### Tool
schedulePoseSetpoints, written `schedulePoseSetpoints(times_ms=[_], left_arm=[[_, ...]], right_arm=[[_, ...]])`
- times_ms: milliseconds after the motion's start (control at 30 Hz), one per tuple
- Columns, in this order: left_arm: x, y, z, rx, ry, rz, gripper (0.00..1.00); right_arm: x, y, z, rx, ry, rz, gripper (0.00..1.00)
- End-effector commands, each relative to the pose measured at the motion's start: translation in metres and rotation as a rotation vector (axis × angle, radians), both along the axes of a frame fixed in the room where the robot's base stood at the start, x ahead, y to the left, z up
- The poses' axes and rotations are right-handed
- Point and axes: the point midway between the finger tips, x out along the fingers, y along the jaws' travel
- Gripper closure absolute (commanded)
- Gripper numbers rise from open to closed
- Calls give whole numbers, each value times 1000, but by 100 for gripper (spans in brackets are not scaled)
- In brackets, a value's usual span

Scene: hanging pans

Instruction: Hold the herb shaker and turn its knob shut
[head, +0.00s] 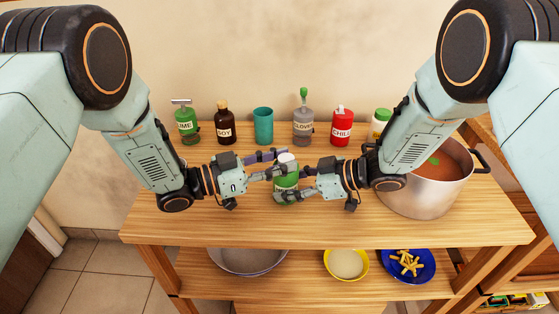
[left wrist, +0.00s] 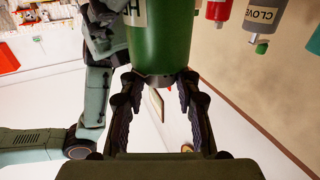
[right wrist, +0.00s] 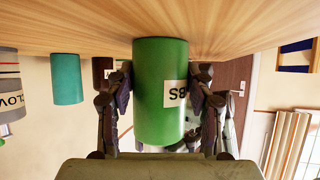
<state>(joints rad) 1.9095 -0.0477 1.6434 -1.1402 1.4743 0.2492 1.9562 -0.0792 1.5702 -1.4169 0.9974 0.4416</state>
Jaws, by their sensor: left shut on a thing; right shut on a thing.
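The herb shaker (head: 287,183) is a green cylinder with a white top (head: 286,157), standing upright near the middle of the table. Its label is partly covered in the head view. My right gripper (head: 283,195) is shut on its green body, low down; the right wrist view shows a finger on each side of the body (right wrist: 158,105). My left gripper (head: 276,164) is shut at the upper end of the shaker. In the left wrist view its fingers flank the end of the green body (left wrist: 160,45); the knob itself is largely hidden there.
Behind stand a lime bottle (head: 187,125), soy bottle (head: 224,130), teal cup (head: 263,125), clove bottle (head: 303,128), red chili bottle (head: 342,130) and green-capped jar (head: 380,122). A soup pot (head: 425,198) is at right. The wooden tabletop (head: 330,230) is clear in front.

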Motion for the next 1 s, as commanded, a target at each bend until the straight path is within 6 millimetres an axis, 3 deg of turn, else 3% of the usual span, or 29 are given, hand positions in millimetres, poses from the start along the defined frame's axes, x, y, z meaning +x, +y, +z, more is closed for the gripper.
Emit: schedulePoseSetpoints(times_ms=[533,567,800,1000], left_arm=[[0,0,0,3,-1,-28,100],[0,0,0,3,-1,-28,66],[0,0,0,3,-1,-26,45],[0,1,0,2,0,-26,44]], right_arm=[[-1,1,-1,-1,1,3,80],[-1,1,-1,-1,1,3,80],[-1,0,-1,-1,1,2,80],[-1,0,-1,-1,2,0,80]])
